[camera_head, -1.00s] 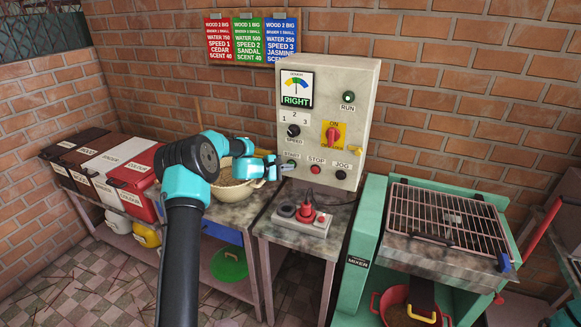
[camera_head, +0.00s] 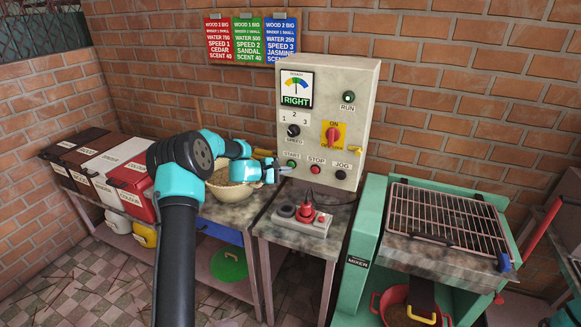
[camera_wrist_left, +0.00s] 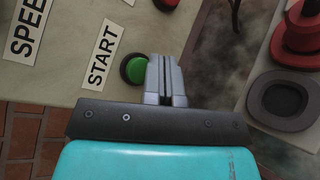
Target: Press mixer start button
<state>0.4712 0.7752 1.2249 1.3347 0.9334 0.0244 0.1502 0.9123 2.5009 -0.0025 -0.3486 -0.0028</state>
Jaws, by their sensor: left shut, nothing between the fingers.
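The green start button (camera_head: 292,164) is under the START label on the pale control box (camera_head: 355,100). In the left wrist view the button (camera_wrist_left: 132,69) is just left of the fingers, which partly overlap its right edge. My left gripper (camera_head: 287,170) is shut and empty, its fingertips at the button's lower side. I cannot tell whether they touch it or whether the button is pushed in. The left gripper also shows in the left wrist view (camera_wrist_left: 164,65), fingers together. My right gripper is out of view.
The red STOP button (camera_head: 315,170) and black JOG button (camera_head: 341,174) are to the right. A red ON switch (camera_head: 333,134) sits above. Below is a socket block with a red plug (camera_head: 306,210). A cream bowl (camera_head: 232,190) is behind my arm.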

